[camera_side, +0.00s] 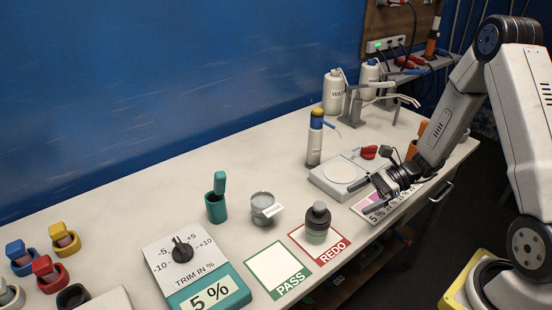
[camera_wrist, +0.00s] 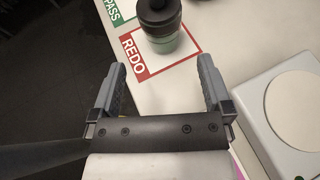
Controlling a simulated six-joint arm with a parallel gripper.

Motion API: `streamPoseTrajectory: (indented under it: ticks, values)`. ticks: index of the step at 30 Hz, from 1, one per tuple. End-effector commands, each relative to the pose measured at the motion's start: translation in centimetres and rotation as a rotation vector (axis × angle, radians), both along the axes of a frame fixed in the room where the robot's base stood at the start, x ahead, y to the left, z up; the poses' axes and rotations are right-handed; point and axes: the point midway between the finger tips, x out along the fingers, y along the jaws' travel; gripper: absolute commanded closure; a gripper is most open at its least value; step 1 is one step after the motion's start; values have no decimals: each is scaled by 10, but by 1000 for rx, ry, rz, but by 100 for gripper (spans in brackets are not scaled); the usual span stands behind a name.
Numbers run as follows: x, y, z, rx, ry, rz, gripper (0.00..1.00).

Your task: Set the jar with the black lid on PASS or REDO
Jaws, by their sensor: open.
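The jar with the black lid (camera_side: 317,222) stands upright on the red-framed REDO card (camera_side: 338,254), with a pale green lower part. In the wrist view the jar (camera_wrist: 159,22) stands inside the REDO frame (camera_wrist: 140,68), ahead of my gripper. The green-framed PASS card (camera_side: 272,262) lies to the left of REDO and is empty in the side view. My gripper (camera_side: 372,197) is open and empty, to the right of the jar and apart from it. Its two fingers (camera_wrist: 160,85) frame bare table in the wrist view.
A scale (camera_side: 338,172) stands near my gripper, also in the wrist view (camera_wrist: 293,110). A labelled card (camera_side: 366,212) lies below the gripper. A bottle (camera_side: 315,140) stands behind.

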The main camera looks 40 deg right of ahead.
Motion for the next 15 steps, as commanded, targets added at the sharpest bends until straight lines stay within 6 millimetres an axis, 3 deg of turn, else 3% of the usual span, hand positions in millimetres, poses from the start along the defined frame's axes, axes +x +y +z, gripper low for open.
streamPoseTrajectory:
  ticks: [10, 15]
  values:
    - [-1, 1, 0, -7, -1, 10, 0]
    - [-9, 12, 2, -75, -8, 98, 0]
